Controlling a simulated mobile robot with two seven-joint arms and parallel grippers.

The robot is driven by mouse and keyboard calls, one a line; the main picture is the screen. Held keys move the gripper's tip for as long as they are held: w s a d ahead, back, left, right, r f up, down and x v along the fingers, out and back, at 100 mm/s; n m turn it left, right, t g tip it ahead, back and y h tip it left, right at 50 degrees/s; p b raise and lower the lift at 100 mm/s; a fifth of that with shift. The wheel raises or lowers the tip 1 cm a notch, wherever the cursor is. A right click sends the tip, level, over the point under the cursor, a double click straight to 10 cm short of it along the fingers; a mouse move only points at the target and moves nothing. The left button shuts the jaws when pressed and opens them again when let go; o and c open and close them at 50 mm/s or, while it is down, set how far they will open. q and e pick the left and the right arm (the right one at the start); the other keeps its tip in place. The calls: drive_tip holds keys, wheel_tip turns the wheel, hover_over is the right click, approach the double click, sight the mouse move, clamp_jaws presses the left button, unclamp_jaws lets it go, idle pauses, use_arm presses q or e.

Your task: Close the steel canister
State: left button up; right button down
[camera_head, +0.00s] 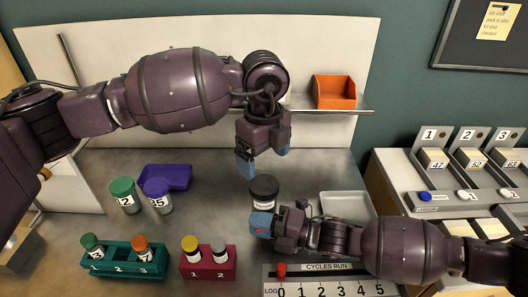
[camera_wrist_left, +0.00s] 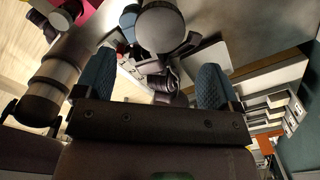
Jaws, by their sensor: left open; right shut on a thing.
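How firmly the lid sits cannot be told. In the left wrist view a round grey top (camera_wrist_left: 160,28) shows ahead of the fingers. My left gripper (camera_head: 263,163) is open and empty, pointing down just above the lid, apart from it. Its blue fingers also show in the left wrist view (camera_wrist_left: 157,72). My right gripper (camera_head: 262,222) is shut on the canister low at its front; its fingers hide part of the canister body.
A teal rack (camera_head: 124,262) and a red rack (camera_head: 208,264) hold capped vials. A grey tray (camera_head: 346,204) lies right. An orange bin (camera_head: 334,92) sits on the shelf.

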sight(264, 184)
use_arm(q)
drive_tip(key=shift+f, duration=3.7)
drive_tip(key=shift+c, duration=0.4)
